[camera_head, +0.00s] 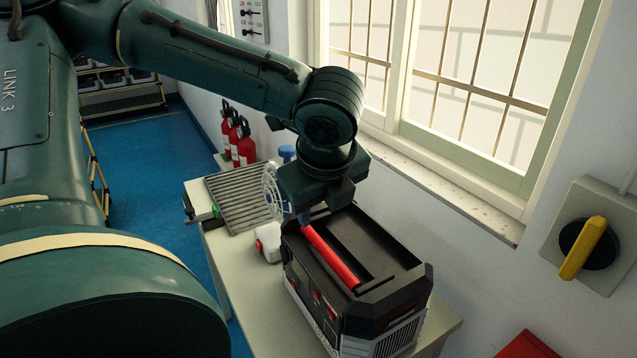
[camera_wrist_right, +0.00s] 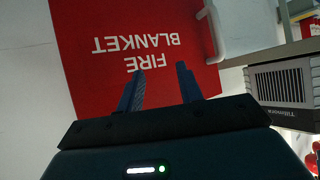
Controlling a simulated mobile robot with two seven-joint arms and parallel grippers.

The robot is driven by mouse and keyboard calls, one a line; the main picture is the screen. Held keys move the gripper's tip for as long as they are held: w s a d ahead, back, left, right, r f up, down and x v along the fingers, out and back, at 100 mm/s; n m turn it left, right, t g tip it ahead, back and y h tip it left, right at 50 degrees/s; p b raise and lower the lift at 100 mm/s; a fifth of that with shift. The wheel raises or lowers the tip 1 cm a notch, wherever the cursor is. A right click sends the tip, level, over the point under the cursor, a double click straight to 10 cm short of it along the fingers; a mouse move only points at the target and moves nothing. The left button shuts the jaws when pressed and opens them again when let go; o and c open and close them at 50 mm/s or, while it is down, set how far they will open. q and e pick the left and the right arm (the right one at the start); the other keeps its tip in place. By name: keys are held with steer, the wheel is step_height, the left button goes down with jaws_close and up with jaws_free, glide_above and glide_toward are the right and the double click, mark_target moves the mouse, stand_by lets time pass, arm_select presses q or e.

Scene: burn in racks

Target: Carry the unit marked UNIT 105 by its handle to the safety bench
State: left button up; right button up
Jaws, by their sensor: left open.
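A black and grey unit (camera_head: 385,315) with a red bar handle (camera_head: 330,256) on top stands on a pale bench (camera_head: 235,268). I cannot read a unit number on it. My left gripper (camera_head: 304,217) is open above the unit, with its fingers by the far end of the red handle; the fingers are mostly hidden by the wrist. A vented end of a unit (camera_wrist_right: 285,82) also shows at the right of the right wrist view. My right gripper (camera_wrist_right: 160,70) is open and empty in front of a red fire blanket box (camera_wrist_right: 105,30).
A ribbed grey tray (camera_head: 245,195), a small fan (camera_head: 272,190) and a white item (camera_head: 268,242) share the bench. Red extinguishers (camera_head: 240,140) stand beyond. The window sill (camera_head: 450,190) and a yellow-handled switch (camera_head: 583,248) are on the right wall. Blue floor (camera_head: 150,150) is open at left.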

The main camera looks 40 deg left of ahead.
mark_target(318, 240)
arm_select(q)
steer(key=b+x, duration=0.1)
steer(key=x, duration=1)
steer(key=shift+w+a+f, duration=0.15)
steer(key=shift+b+x, duration=0.3)
steer(key=shift+x, duration=0.55)
arm_select(e)
steer(key=shift+w+a+f, duration=0.1)
steer(key=shift+a+f, duration=0.1)
steer(key=shift+a, duration=0.2)
arm_select(q)
steer(key=shift+w, duration=0.1)
steer(key=shift+c, duration=0.6)
